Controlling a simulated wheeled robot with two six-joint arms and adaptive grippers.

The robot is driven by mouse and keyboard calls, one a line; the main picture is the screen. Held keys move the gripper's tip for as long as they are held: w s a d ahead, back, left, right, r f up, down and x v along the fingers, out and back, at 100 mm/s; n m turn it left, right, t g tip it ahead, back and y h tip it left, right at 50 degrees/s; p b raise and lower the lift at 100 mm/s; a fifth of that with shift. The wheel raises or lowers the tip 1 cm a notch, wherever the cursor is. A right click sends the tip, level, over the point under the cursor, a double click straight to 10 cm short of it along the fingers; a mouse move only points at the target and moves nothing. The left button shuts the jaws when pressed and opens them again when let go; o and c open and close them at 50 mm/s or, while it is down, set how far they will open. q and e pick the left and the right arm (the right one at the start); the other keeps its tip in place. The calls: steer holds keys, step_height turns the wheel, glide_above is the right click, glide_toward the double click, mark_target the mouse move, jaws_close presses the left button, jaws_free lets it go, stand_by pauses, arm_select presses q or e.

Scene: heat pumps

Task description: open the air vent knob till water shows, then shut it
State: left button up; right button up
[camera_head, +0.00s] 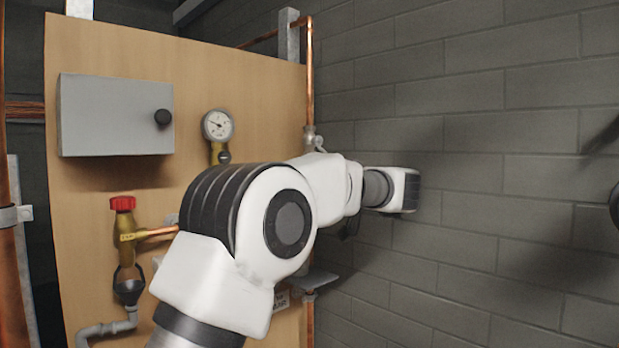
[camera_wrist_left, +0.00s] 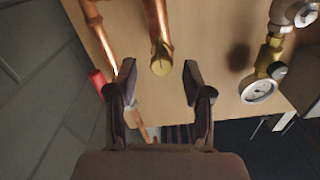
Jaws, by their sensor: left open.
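In the left wrist view my left gripper (camera_wrist_left: 158,80) is open, with its two dark fingers apart and nothing held. A brass fitting (camera_wrist_left: 161,62) on the end of a copper pipe shows between and just beyond the fingertips; I cannot tell whether it carries the air vent knob. A small red part (camera_wrist_left: 97,80) shows beside the left finger. In the head view my left arm hides the middle of the wooden panel (camera_head: 250,90), and the gripper cannot be made out there. No water is visible. My right gripper is not in view.
A red-capped brass valve (camera_head: 122,204) sits above a dark funnel (camera_head: 129,290) on the panel's left. A grey box (camera_head: 116,115) and a pressure gauge (camera_head: 217,125) are above; a gauge also shows in the wrist view (camera_wrist_left: 258,88). A block wall (camera_head: 480,120) stands at right.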

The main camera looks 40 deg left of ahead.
arm_select(q)
steer(key=shift+s+a, duration=0.1)
steer(key=shift+a, duration=0.7)
steer(key=shift+d, duration=0.3)
steer(key=shift+c, duration=0.7)
steer(key=shift+d, duration=0.1)
jaws_close()
steer(key=shift+n, duration=0.4)
steer(key=shift+r+n+b, duration=0.2)
steer(key=shift+n+b, duration=3.55)
steer(key=shift+n, duration=6.45)
